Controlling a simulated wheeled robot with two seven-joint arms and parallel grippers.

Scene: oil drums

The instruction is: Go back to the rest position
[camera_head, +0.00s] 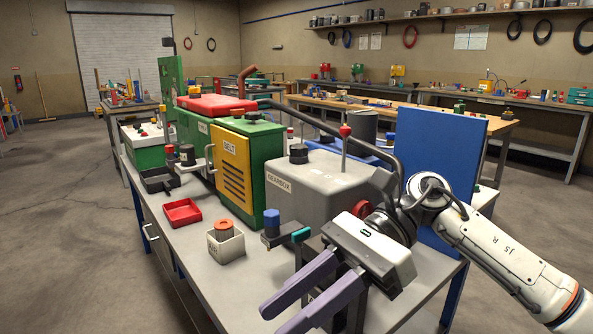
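My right arm comes in from the right. Its gripper (278,318) has two purple fingers that point toward the lower left. The fingers are apart with a gap between them, and nothing shows in the gap. The gripper is over the near end of the grey workbench (205,258), in front of the grey gearbox housing (318,185). My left gripper is not in view.
On the bench stand a green and yellow belt unit (235,165), a red tray (182,213), a cream box with an orange ring (225,243) and a blue-topped part (272,228). A blue panel (440,155) stands behind my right arm. The floor at left is clear.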

